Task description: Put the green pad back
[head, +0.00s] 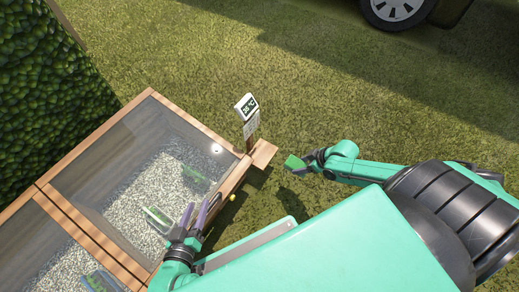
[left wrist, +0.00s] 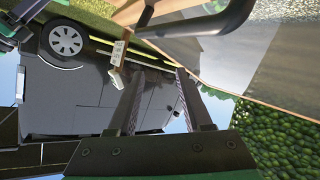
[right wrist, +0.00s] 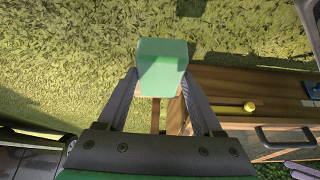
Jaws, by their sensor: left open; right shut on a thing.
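The green pad (right wrist: 161,66) is held between the fingertips of my right gripper (right wrist: 158,84) in the right wrist view. In the head view the pad (head: 294,163) shows at the tip of my right gripper (head: 308,160), over the grass, right of the small wooden shelf (head: 264,154). My left gripper (head: 195,216) is open and empty above the near edge of the glass-topped wooden frame (head: 107,136). In the left wrist view my left gripper's fingers (left wrist: 158,84) stand apart with nothing between them.
A post with a temperature display (head: 247,107) stands by the shelf at the frame's corner. A yellow knob (right wrist: 249,107) and a dark handle (right wrist: 284,137) sit on the frame's side. A hedge (head: 45,75) is at left and a vehicle wheel (head: 397,10) at the top. Open grass lies beyond.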

